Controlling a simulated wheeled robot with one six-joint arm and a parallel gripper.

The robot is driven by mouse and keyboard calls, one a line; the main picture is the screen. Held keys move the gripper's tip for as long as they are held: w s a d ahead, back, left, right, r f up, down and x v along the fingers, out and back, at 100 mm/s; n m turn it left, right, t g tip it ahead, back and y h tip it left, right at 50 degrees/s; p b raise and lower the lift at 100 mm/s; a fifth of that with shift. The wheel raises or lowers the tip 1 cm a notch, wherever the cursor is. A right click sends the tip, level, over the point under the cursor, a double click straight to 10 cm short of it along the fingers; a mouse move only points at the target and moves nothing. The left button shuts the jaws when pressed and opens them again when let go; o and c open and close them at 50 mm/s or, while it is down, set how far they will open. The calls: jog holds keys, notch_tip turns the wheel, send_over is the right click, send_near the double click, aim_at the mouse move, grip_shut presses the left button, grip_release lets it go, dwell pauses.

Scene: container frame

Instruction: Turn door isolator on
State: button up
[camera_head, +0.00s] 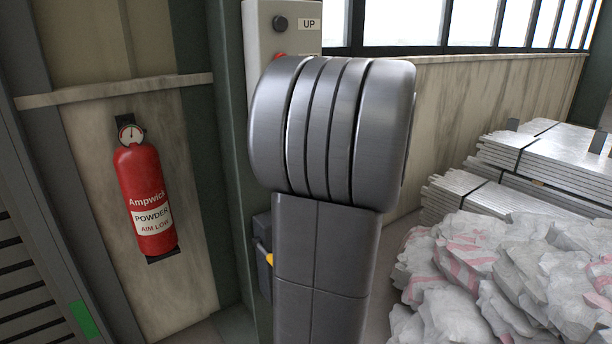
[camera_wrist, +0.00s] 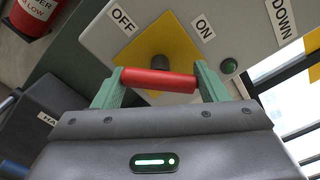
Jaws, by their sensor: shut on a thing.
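The door isolator is a red handle bar (camera_wrist: 172,82) on a dark stem in front of a yellow plate (camera_wrist: 176,45). The plate is on a pale panel, with an OFF label (camera_wrist: 122,19) at its left and an ON label (camera_wrist: 203,27) at its right. My gripper (camera_wrist: 158,86) is shut on the red handle, a green finger at each end. The bar lies nearly level in the wrist view; I cannot tell which setting it is at. In the head view my arm hides the gripper and most of the panel (camera_head: 257,40).
A green button (camera_wrist: 229,66) and a DOWN label (camera_wrist: 284,18) are right of the isolator. A dark button (camera_head: 280,23) sits beside an UP label (camera_head: 308,24). A red extinguisher (camera_head: 146,190) hangs at left. White sacks (camera_head: 500,265) and strapped metal stacks (camera_head: 545,150) fill the right.

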jog(key=n+b, duration=0.2)
jog(key=b, duration=0.1)
jog(key=n+b, duration=0.2)
jog(key=b, duration=0.1)
jog(key=n+b, duration=0.2)
jog(key=b, duration=0.1)
jog(key=shift+f+b, duration=0.35)
jog(key=shift+f, duration=0.05)
jog(key=n+b, duration=0.1)
jog(key=b, duration=0.1)
jog(key=n+b, duration=0.1)
jog(key=n, duration=0.1)
jog(key=shift+r+b, duration=0.25)
jog(key=shift+b, duration=0.15)
jog(key=shift+r+n, duration=0.1)
jog(key=shift+n, duration=0.2)
jog(key=o, duration=1)
jog(key=p+v, duration=0.1)
jog(key=v, duration=1.2)
jog(key=shift+s+d, duration=0.25)
jog(key=shift+s, duration=0.1)
jog(key=shift+w+a, duration=0.1)
